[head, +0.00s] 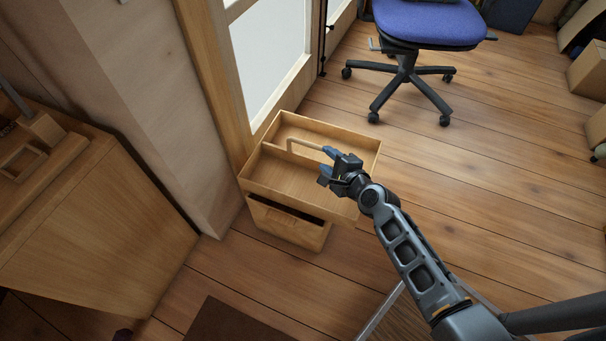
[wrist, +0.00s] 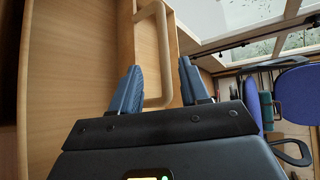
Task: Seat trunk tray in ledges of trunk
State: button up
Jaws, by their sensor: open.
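The trunk tray (head: 282,178) is a shallow wooden box with a divider and a loop handle (head: 306,147). It lies over the top of the wooden trunk (head: 290,234) and overhangs it to the right. A dark gap shows between the tray and the trunk's front wall. The trunk's ledges are hidden under the tray. My gripper (head: 327,163) is open at the right end of the handle. In the wrist view the handle (wrist: 164,60) reaches between the two spread blue fingers (wrist: 160,88), with room on both sides.
A glazed door (head: 268,50) stands right behind the trunk, with a wall post to its left. A wooden cabinet (head: 95,220) is at the left. A blue office chair (head: 425,25) stands at the back. The plank floor right of the trunk is clear.

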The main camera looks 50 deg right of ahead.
aim_at(316, 148)
jog(key=shift+m, duration=0.4)
jog(key=b+x, duration=0.3)
jog(key=x, duration=0.6)
jog(key=shift+d+r, duration=0.1)
jog(key=shift+r, duration=0.1)
grip_shut()
dwell(0.8)
jog(key=shift+r, duration=0.1)
